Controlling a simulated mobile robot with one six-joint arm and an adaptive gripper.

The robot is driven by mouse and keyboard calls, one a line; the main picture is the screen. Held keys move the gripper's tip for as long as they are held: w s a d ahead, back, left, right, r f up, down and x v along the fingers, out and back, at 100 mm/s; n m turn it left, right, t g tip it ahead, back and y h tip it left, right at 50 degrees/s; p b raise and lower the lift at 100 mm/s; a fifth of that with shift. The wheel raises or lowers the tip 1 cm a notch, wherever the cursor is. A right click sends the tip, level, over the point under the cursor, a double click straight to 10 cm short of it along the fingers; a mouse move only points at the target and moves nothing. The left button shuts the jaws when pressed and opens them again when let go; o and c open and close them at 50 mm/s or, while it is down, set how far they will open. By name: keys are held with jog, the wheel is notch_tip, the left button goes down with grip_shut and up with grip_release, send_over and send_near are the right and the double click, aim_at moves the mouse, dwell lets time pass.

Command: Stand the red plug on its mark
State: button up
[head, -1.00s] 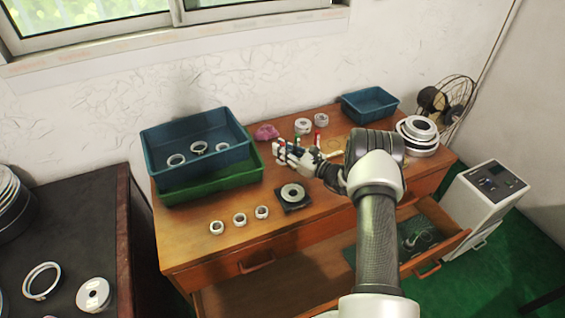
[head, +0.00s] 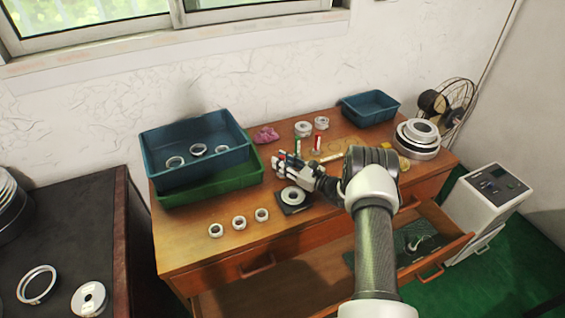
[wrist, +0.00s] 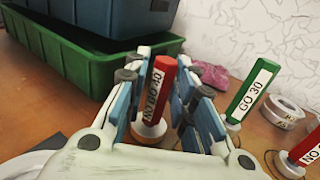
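A red plug with a white label and a pale round foot stands upright between my gripper's fingers in the wrist view (wrist: 160,88). My gripper (wrist: 160,98) is shut on it, one finger on each side; whether the foot touches the table cannot be told. In the head view my gripper (head: 284,164) is over the table, just behind the dark square plate. A second red plug (wrist: 307,148) stands at the right edge of the wrist view, its foot beside or within a thin dark circle on the table. A green plug labelled GO 30 (wrist: 249,92) stands between the two.
A blue bin (head: 165,148) sits on a green tray (head: 210,185) at left. A dark plate with a ring (head: 294,198) lies in front of my gripper. Several small rings (head: 238,223) line the front edge. Stacked rings (head: 418,140) and a small blue bin (head: 369,108) are at right.

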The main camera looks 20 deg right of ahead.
jog(key=shift+o, duration=0.8)
